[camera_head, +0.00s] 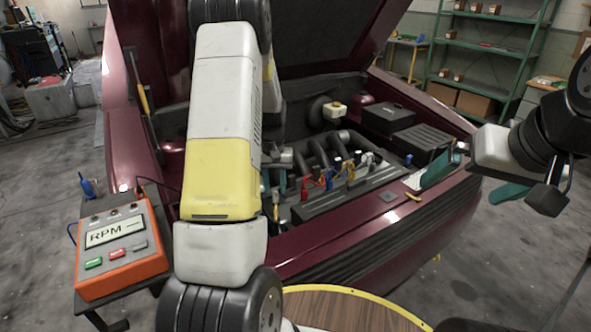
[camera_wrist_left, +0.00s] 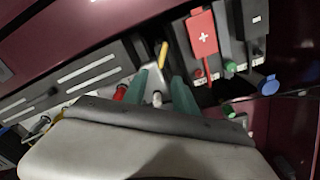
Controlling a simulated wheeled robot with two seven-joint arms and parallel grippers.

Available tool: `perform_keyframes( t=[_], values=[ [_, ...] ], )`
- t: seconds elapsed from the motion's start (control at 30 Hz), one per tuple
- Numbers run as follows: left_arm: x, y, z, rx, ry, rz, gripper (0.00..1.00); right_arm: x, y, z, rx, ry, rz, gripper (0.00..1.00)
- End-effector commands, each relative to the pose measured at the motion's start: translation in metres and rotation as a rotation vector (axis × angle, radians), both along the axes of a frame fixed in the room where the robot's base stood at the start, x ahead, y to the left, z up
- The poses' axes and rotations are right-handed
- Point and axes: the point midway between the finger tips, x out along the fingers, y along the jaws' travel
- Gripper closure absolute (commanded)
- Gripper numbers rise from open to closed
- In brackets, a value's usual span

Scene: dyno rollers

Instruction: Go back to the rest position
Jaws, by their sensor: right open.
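My left arm reaches across the middle of the head view into the open engine bay. My left gripper (camera_head: 274,188) is low at the bay's left side, partly hidden behind my arm. In the left wrist view its teal fingers (camera_wrist_left: 160,82) stand apart, with a white post showing in the gap. A red terminal cover with a plus sign (camera_wrist_left: 203,35) is just beyond to the right. My right gripper (camera_head: 465,186) is open and empty near the right front corner of the dark red car (camera_head: 345,242).
An orange RPM meter (camera_head: 122,250) sits on a stand at the left. Red, blue, yellow and white clips (camera_head: 330,178) line the engine. A round wooden top with a yellow rim (camera_head: 350,306) is in front. Green shelves (camera_head: 490,50) stand behind at the right.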

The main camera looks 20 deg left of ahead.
Motion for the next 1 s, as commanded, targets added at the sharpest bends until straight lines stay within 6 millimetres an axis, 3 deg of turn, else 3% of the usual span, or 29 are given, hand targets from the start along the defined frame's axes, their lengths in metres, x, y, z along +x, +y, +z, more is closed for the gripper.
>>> perform_keyframes(
  t=[0.13, 0.23, 0.47, 0.7, 0.9, 1.0],
  values=[
    [0.000, -0.001, 0.003, -0.001, -0.003, -0.001, 0.66, 0.000, 0.000, 0.000, 0.000, 0.000, 0.000, 0.00],
    [-0.003, -0.006, 0.021, -0.008, -0.027, -0.006, 0.66, 0.000, 0.000, 0.000, 0.000, 0.000, 0.000, 0.00],
    [-0.034, -0.042, 0.119, -0.052, -0.155, -0.050, 0.66, 0.000, 0.000, 0.000, 0.000, 0.000, 0.000, 0.00],
    [-0.100, -0.084, 0.208, -0.095, -0.302, -0.125, 0.66, 0.000, 0.000, 0.000, 0.000, 0.000, 0.000, 0.00],
    [-0.167, -0.111, 0.253, -0.114, -0.424, -0.193, 0.66, 0.000, 0.000, 0.000, 0.000, 0.000, 0.000, 0.00],
    [-0.198, -0.122, 0.265, -0.119, -0.479, -0.225, 0.66, 0.000, 0.000, 0.000, 0.000, 0.000, 0.000, 0.00]
  ],
)
